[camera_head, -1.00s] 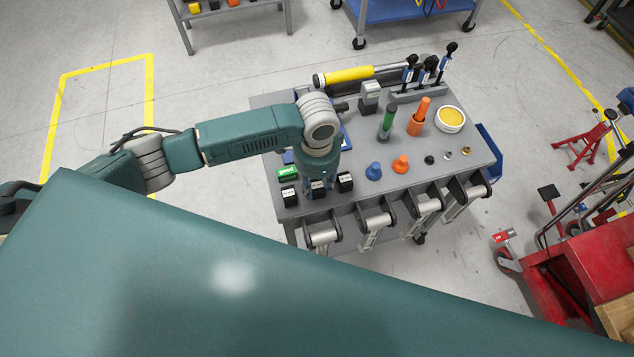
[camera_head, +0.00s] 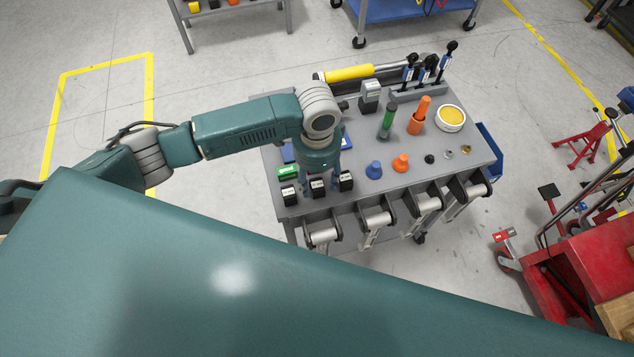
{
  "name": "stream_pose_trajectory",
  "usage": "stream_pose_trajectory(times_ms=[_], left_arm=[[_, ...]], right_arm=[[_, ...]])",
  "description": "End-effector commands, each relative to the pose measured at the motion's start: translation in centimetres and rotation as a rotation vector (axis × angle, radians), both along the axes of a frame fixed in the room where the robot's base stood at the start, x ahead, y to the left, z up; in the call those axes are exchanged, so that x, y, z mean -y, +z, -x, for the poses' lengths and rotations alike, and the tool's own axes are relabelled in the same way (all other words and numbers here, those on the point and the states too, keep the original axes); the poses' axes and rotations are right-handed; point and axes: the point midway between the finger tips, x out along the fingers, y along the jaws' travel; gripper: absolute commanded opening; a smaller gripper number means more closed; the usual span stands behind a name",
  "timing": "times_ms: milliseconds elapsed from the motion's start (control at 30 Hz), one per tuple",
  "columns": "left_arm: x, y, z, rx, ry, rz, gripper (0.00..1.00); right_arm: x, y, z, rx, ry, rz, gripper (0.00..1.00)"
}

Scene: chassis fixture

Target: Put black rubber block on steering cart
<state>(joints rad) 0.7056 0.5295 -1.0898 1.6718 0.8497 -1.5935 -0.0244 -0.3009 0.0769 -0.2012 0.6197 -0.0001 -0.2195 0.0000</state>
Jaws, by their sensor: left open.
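Three black blocks with white labels stand in a row near the front left edge of a grey work cart (camera_head: 300,208): a left one (camera_head: 289,196), a middle one (camera_head: 317,188) and a right one (camera_head: 346,182). My left gripper (camera_head: 320,182) points down just above and around the middle block, its fingers open. The wrist partly hides the fingers, and I cannot tell whether they touch the block. I cannot tell which cart is the steering cart; a red cart (camera_head: 585,265) stands at the right edge. My right gripper is not in view.
A green box (camera_head: 288,173), a blue piece (camera_head: 374,170) and an orange piece (camera_head: 401,163) sit near the blocks. A green cylinder (camera_head: 386,122), an orange holder (camera_head: 417,120) and a yellow-filled bowl (camera_head: 451,118) stand farther back. Roller brackets (camera_head: 376,222) jut from the front edge.

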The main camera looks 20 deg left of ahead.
Motion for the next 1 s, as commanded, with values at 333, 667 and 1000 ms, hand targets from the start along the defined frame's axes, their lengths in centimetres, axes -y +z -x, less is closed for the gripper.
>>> stream_pose_trajectory(times_ms=[333,667,1000], left_arm=[[0.0,7.3,-0.1,0.003,-0.001,0.001,0.5],[0.0,9.6,0.0,-0.001,-0.001,0.001,0.5],[0.0,9.6,0.1,-0.001,0.0,0.0,0.5]], right_arm=[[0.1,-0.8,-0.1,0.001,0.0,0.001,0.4],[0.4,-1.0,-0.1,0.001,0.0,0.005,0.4],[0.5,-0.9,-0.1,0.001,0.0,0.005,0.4]])
